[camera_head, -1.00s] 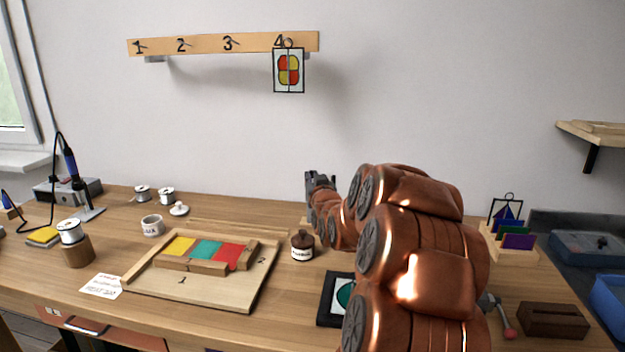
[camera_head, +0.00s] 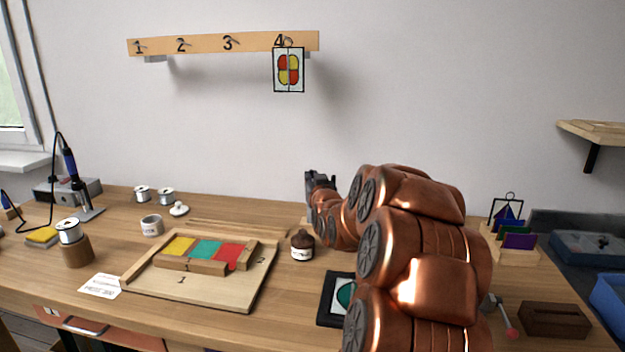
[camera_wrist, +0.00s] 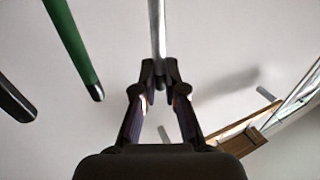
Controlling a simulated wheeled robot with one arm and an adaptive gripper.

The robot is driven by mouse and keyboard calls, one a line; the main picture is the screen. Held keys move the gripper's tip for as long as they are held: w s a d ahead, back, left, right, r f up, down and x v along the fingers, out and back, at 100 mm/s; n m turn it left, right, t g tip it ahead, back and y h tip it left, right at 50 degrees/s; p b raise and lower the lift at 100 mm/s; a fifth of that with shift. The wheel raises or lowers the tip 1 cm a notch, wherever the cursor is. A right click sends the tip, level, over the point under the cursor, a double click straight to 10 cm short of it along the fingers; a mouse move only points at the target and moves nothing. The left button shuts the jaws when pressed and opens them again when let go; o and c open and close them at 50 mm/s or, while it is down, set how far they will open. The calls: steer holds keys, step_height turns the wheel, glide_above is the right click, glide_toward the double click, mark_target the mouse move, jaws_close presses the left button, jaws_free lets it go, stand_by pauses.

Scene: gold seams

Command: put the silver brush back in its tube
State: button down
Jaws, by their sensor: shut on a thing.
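My gripper (camera_head: 319,183) is raised over the back of the bench, partly behind my own copper arm. In the wrist view my gripper (camera_wrist: 161,82) is shut on a thin silver rod, the silver brush (camera_wrist: 158,30), which runs up out of the picture from between the fingertips. The brush's far end is out of view. A green rod (camera_wrist: 76,48) and a dark rod (camera_wrist: 14,101) stand apart to the left of it. I cannot make out the tube in either view; my arm hides part of the bench.
A wooden tray with coloured glass (camera_head: 262,272), a brown-capped jar (camera_head: 302,246) and a dark-framed panel (camera_head: 329,300) lie near my arm. A numbered rail (camera_head: 215,43) is on the wall, with a glass panel (camera_head: 289,70) hanging at 4.

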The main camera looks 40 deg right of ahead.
steer(key=shift+f+b, duration=0.5)
steer(key=shift+f, duration=0.1)
stand_by(0.3)
steer(key=c, duration=1.2)
jaws_free()
steer(key=o, duration=0.5)
steer(key=shift+r, duration=0.1)
steer(key=shift+r+p, duration=0.3)
steer(key=shift+r, duration=3.15)
